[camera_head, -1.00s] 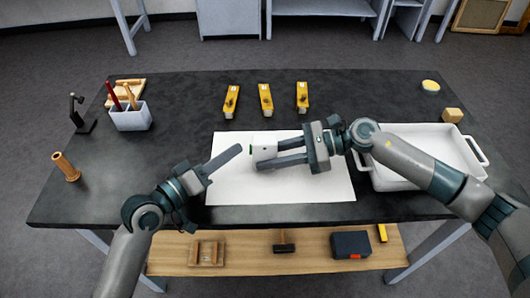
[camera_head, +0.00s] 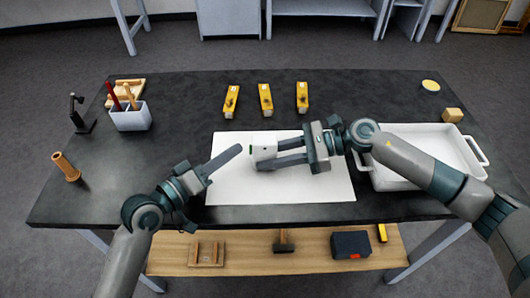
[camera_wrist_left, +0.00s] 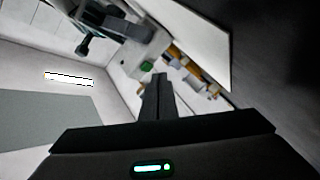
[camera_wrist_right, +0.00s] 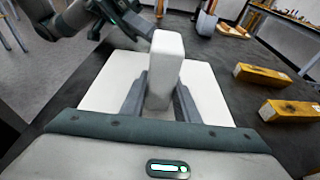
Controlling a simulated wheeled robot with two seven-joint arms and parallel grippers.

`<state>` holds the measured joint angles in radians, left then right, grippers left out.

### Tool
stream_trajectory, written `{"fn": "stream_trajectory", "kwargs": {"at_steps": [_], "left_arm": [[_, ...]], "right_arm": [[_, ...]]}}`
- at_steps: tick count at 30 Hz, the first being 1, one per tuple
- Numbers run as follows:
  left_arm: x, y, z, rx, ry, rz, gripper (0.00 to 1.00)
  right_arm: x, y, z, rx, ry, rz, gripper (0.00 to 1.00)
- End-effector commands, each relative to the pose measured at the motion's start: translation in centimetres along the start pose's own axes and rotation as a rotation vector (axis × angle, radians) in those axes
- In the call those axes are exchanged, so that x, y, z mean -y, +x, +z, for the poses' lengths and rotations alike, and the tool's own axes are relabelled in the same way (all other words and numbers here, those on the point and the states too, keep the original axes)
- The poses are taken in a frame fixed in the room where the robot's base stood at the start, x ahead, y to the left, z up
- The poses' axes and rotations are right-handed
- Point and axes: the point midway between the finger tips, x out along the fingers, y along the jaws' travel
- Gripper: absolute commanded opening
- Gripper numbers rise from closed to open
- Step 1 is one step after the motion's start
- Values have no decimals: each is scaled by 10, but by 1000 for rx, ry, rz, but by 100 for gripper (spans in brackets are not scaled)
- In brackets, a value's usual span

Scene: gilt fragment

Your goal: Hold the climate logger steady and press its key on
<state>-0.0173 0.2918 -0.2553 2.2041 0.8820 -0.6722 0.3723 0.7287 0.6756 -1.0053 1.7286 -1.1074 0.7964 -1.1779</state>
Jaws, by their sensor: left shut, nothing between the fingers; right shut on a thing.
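The climate logger (camera_head: 265,151) is a small white block with a green spot on its top left. My right gripper (camera_head: 280,154) is shut on it, above the white mat (camera_head: 310,190). In the right wrist view the logger (camera_wrist_right: 165,68) stands between the two fingers. My left gripper (camera_head: 238,151) is shut and empty, its fingertips a short way left of the logger. In the left wrist view the closed fingers (camera_wrist_left: 158,82) point toward the logger (camera_wrist_left: 148,55), whose green round key (camera_wrist_left: 147,65) shows just beyond the tips.
Several yellow blocks with dark fittings (camera_head: 265,100) lie behind the mat. A white tray (camera_head: 377,185) is under my right arm. A pen holder (camera_head: 131,120), a dark stand (camera_head: 80,115) and a wooden peg (camera_head: 66,167) stand at the left.

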Motion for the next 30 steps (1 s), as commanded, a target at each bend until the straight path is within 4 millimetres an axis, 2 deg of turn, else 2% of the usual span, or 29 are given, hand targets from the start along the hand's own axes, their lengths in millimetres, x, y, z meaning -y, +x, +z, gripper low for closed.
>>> {"fn": "stream_trajectory", "kwargs": {"at_steps": [30], "left_arm": [[-5, 6, 4, 0, 0, 0, 0]], "right_arm": [[0, 0, 0, 0, 0, 0, 15]]}}
